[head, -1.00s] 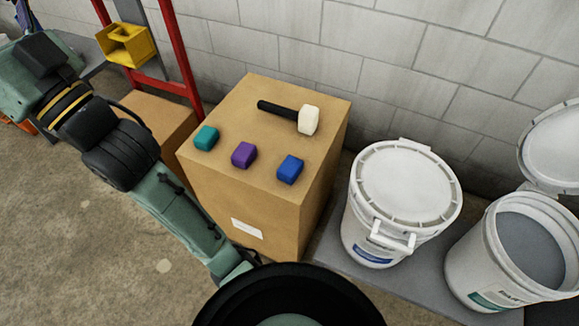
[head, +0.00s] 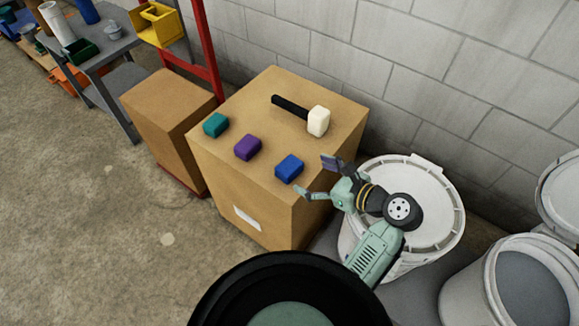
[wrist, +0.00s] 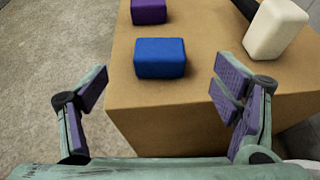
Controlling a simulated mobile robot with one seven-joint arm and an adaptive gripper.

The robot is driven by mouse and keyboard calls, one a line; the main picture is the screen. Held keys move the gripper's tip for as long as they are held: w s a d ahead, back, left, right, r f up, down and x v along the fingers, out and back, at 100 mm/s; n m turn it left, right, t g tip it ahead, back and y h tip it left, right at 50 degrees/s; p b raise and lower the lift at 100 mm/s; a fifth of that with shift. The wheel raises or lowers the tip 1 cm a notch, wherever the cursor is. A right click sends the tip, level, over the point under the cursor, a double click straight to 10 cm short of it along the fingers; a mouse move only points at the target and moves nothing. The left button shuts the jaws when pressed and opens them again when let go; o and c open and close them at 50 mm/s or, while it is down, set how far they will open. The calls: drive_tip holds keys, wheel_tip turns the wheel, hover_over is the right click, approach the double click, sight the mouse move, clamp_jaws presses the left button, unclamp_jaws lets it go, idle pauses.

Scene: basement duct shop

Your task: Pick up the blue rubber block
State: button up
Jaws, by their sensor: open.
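The blue rubber block (head: 289,168) sits on top of a tall cardboard box (head: 262,196), near its front right edge. My gripper (head: 318,177) is just right of the block in the head view, its fingers spread and empty. In the wrist view, the blue block (wrist: 160,58) lies ahead of the open jaws (wrist: 155,98), between the lines of the two fingers and apart from both. A purple block (head: 248,147) and a teal block (head: 215,125) stand in a row to its left. The purple block also shows in the wrist view (wrist: 149,11).
A mallet with a white head (head: 318,121) lies behind the blocks on the same box. A lidded white bucket (head: 440,222) stands under my arm, with an open bucket (head: 490,290) to its right. A block wall (head: 330,50) rises behind.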

sight(291, 166)
drive_tip(key=p+x, duration=0.1)
drive_tip(key=x, duration=0.8)
drive_tip(key=shift+f, duration=0.15)
drive_tip(key=shift+c, duration=0.2)
drive_tip(key=c, duration=1)
